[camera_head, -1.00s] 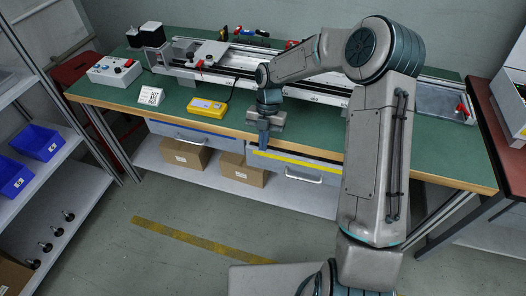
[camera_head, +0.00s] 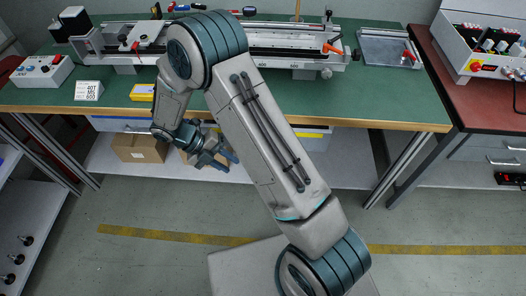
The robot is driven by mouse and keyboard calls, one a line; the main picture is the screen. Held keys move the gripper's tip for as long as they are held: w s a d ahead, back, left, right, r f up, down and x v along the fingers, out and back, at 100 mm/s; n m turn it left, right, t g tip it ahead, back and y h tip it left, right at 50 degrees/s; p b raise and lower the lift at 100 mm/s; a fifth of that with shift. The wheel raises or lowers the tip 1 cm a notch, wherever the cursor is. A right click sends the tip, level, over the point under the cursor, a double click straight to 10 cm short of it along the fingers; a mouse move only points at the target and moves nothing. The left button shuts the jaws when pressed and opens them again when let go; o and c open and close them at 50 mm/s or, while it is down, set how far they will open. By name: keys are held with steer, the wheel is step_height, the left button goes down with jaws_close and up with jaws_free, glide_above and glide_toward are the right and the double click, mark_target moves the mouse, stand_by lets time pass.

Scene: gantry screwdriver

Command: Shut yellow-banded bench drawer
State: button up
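The yellow-banded drawer (camera_head: 312,133) sits under the front edge of the green-topped workbench (camera_head: 385,109). Only its right end shows, to the right of my arm; my arm covers the rest, including its handle. I cannot tell how far it stands out from the bench. My gripper (camera_head: 228,158) is in front of and below the bench edge, left of the drawer's visible end. Its two blue-grey fingers look apart, with nothing seen between them. Whether it touches the drawer front cannot be seen.
A second drawer (camera_head: 115,125) is under the bench to the left. A cardboard box (camera_head: 139,148) stands on the lower shelf, and another is partly behind my gripper. A red-topped table (camera_head: 455,95) is at the right. The floor in front is clear, with a yellow stripe (camera_head: 420,249).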

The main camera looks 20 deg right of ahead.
steer(key=w+d+n+t+h+b, duration=0.1)
steer(key=d+n+t+h+b, duration=0.1)
steer(key=d+t, duration=0.1)
steer(key=w+d+f+n+t+h+b, duration=0.1)
steer(key=d+n+t+h+b, duration=0.1)
steer(key=d, duration=0.3)
steer(key=w+d+f+n+t+h+b, duration=0.1)
steer(key=d+n+t+h+b, duration=0.1)
steer(key=d+t+b, duration=0.1)
steer(key=shift+w+d+f+t+h, duration=0.15)
steer(key=shift+d+t, duration=0.3)
steer(key=shift+t, duration=0.1)
steer(key=shift+w+d+f+t+h, duration=0.1)
steer(key=shift+d+t+h, duration=0.05)
steer(key=shift+d+t, duration=0.35)
steer(key=shift+a, duration=0.1)
jaws_close()
